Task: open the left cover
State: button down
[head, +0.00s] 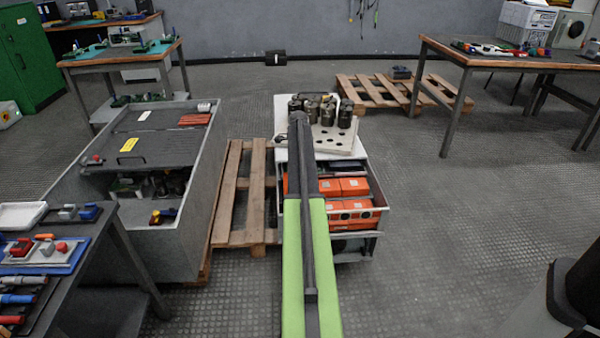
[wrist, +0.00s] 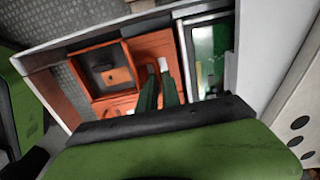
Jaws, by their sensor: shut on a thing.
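In the wrist view, my gripper (wrist: 157,68) reaches into a light-walled tray, with its two dark green fingers close together. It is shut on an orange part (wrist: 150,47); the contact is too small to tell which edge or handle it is. To the left of the fingers is a square orange frame (wrist: 96,58) with a dark recess and an orange block inside. I cannot tell for sure which piece is the left cover. In the head view, orange units (head: 346,187) sit in the cabinet's open drawer, and my arm hides the gripper and the drawer's left part.
Right of the fingers in the wrist view is a bay with a green board (wrist: 204,55). Dark cylinders (head: 345,114) stand on the cabinet's white perforated top (head: 348,138). A grey bin (head: 180,240) and a wooden pallet (head: 228,195) lie left.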

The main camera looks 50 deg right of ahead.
jog(key=shift+w+d+f+h, duration=0.15)
jog(key=shift+w+d+h, duration=0.15)
jog(key=shift+w+d, duration=0.3)
jog(key=c, duration=1.8)
grip_release()
jog(key=shift+a, duration=0.1)
jog(key=r+p, duration=0.6)
jog(key=s+r+p, duration=0.1)
jog(key=r+p, duration=0.5)
jog(key=a+r+p, duration=0.1)
jog(key=r+p, duration=0.5)
jog(key=shift+s+p, duration=0.15)
jog(key=shift+p, duration=0.25)
